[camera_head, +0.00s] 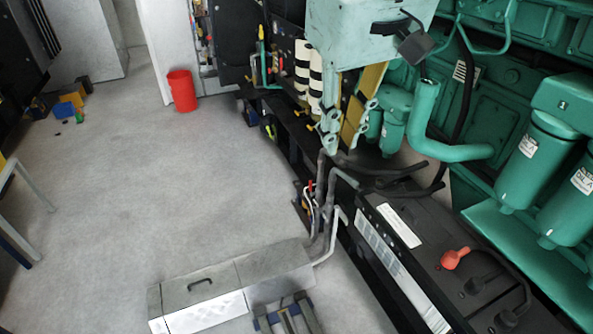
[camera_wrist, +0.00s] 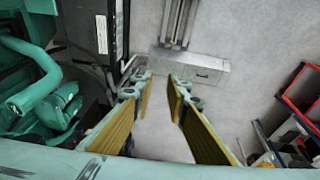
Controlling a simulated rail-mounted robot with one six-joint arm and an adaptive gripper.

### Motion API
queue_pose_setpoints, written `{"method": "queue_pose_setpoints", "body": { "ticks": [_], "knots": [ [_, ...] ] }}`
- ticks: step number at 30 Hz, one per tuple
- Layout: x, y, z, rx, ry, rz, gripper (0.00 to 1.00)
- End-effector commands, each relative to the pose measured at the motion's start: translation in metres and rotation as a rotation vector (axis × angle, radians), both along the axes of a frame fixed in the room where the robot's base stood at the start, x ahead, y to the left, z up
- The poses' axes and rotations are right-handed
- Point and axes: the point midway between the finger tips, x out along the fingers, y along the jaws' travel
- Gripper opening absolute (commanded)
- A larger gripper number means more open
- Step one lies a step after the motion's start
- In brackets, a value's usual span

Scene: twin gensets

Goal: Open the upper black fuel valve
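My gripper (camera_head: 343,145) hangs at the top centre of the head view, pointing down, with its teal body above. It is in front of the green engine and beside the black battery box. I cannot make out the upper black fuel valve for certain in either view. My gripper body hides part of the engine side behind it.
The green engine (camera_head: 510,75) with green filters (camera_head: 530,165) fills the right. A black battery box (camera_head: 425,235) with a red cap (camera_head: 454,258) lies below it. A metal box (camera_head: 205,285) is on the floor, and a red bin (camera_head: 182,91) stands farther back. The left floor is mostly clear.

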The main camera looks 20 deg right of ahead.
Motion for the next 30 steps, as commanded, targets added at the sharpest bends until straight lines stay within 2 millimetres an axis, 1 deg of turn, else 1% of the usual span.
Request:
{"method": "queue_pose_setpoints", "body": {
  "ticks": [1,10,17,23,30],
  "knots": [
    [0.01,-0.002,0.001,-0.004,0.008,0.004,0.14],
    [0.063,-0.012,0.001,-0.033,0.045,0.03,0.14],
    [0.104,-0.02,-0.003,-0.053,0.075,0.05,0.14],
    [0.139,-0.028,-0.011,-0.071,0.101,0.069,0.14],
    [0.181,-0.037,-0.025,-0.091,0.134,0.091,0.14]
  ]
}}
